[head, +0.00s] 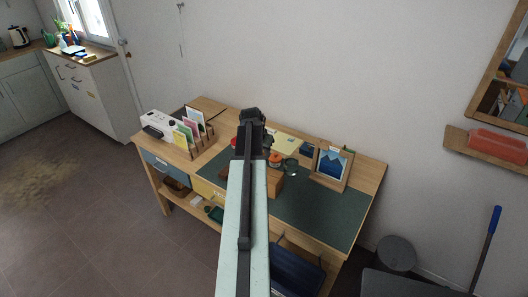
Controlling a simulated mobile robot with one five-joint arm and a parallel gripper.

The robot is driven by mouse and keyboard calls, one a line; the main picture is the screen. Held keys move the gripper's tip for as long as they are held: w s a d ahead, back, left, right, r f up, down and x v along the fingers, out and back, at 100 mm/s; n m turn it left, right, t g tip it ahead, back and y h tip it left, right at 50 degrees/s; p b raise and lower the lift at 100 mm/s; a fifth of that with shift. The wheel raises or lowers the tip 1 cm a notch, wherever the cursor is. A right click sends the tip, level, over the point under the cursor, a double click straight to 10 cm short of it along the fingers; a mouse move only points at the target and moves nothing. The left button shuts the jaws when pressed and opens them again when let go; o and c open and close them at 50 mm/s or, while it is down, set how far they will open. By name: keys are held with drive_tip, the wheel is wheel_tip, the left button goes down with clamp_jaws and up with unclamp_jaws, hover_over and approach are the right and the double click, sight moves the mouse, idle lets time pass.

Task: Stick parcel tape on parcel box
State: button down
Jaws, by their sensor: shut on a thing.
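My arm reaches up the middle of the head view, over the desk. My dark gripper (252,118) is at its far end, above the back part of the desk. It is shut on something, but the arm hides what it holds. A brown box-like thing (277,184) shows partly behind the arm on the desk mat; it may be the parcel box. A small orange-red round thing (275,159) lies just behind it, beside the arm. I cannot tell whether it is the parcel tape.
The wooden desk (371,172) carries a dark green mat (325,208). A picture frame (331,166) stands at the right, with a magnifying glass (291,167) to its left. A card rack (190,138) and a white device (158,124) stand at the left. The mat's right part is clear.

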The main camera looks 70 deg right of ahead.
drive_tip(key=shift+f+b, duration=2.75)
drive_tip(key=shift+f, duration=0.1)
drive_tip(key=c, duration=0.7)
unclamp_jaws()
drive_tip(key=shift+r, duration=0.1)
wheel_tip(320, 180, up, 6)
drive_tip(key=p, duration=0.6)
drive_tip(key=shift+r, duration=0.1)
